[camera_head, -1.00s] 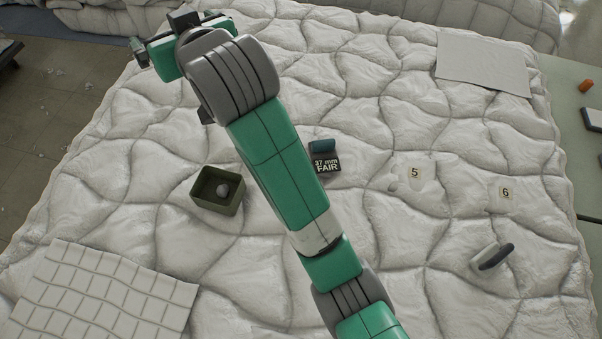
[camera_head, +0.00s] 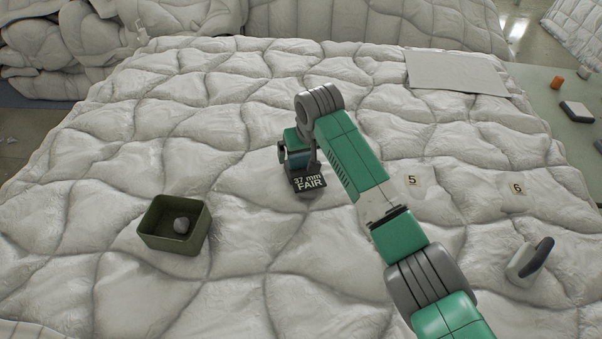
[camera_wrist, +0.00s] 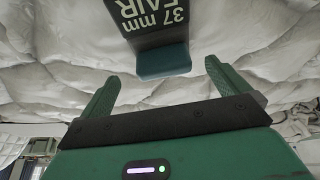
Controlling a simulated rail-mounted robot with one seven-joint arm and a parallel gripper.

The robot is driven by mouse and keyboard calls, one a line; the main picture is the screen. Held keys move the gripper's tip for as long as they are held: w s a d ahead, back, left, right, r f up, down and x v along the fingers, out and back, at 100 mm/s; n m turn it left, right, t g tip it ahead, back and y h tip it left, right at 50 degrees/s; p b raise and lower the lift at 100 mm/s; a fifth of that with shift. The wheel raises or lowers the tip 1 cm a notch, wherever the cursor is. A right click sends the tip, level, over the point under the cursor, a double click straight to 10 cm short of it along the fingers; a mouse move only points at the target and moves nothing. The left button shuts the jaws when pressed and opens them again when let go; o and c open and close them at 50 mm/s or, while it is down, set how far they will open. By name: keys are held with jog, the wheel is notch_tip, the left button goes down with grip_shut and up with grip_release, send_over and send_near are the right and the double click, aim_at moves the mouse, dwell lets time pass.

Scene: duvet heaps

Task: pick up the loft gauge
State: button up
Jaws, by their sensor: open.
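The loft gauge (camera_head: 309,184), a dark block with a face reading "37 mm FAIR", lies on the white quilted duvet (camera_head: 240,215). In the wrist view the gauge (camera_wrist: 150,22) is upside down at the top centre, with its teal rounded grip (camera_wrist: 164,60) towards me. My gripper (camera_wrist: 161,72) is open, its two green fingers to either side of that grip's line. The grip appears just ahead of the fingertips; I cannot tell whether it is between them. In the head view my gripper (camera_head: 297,160) is directly behind the gauge, and the wrist partly hides the grip.
An olive open box (camera_head: 150,240) holding a grey lump (camera_head: 181,225) stands at the left. Number cards 5 (camera_head: 412,181) and 6 (camera_head: 516,188) lie to the right, with a dark-handled tool (camera_head: 530,262) nearer.

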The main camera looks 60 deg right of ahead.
aim_at(302, 155)
jog(key=b+x, duration=0.2)
jog(key=x, duration=0.1)
jog(key=b+x, duration=0.1)
jog(key=x, duration=0.1)
jog(key=shift+w, duration=0.3)
jog(key=shift+r, duration=0.1)
jog(key=c, duration=1.6)
notch_tip(302, 155, up, 4)
jog(key=shift+s+a+f+p, duration=0.1)
jog(key=shift+a+p, duration=0.1)
jog(key=shift+p, duration=1.05)
jog(key=s+a+p, duration=0.1)
jog(key=s+a, duration=0.2)
jog(key=a, duration=0.1)
jog(key=s+a+p, duration=0.2)
jog(key=s+a, duration=0.1)
jog(key=s, duration=0.1)
jog(key=s+a+r+p, duration=0.1)
jog(key=s+a+p, duration=0.1)
jog(key=s+a, duration=0.1)
jog(key=shift+s+a+r, duration=0.1)
jog(key=shift+s+a, duration=0.1)
jog(key=shift+a, duration=0.65)
